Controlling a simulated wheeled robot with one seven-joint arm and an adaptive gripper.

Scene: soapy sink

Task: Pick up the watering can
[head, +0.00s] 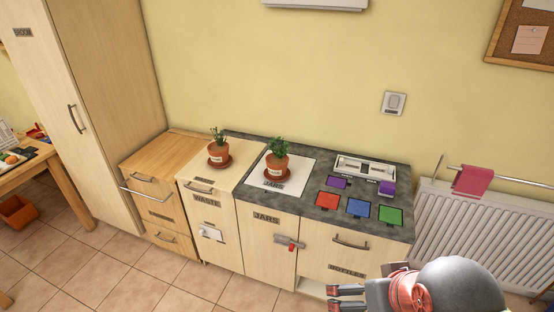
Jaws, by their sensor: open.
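I cannot make out a watering can in the head view. My gripper (334,298) is at the bottom edge, right of centre, pointing left. Its two dark fingers are apart with nothing seen between them. It is in front of the drawer end of the counter. Part of my arm behind it hides the floor and the lower right of the cabinet.
Two potted plants (219,152) (277,167) stand on the counter (254,148). Red, blue, green and purple squares (327,201) lie right of them, near a purple block (387,188) and a white tray (365,167). A radiator (480,230) is right; tiled floor (110,262) is clear left.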

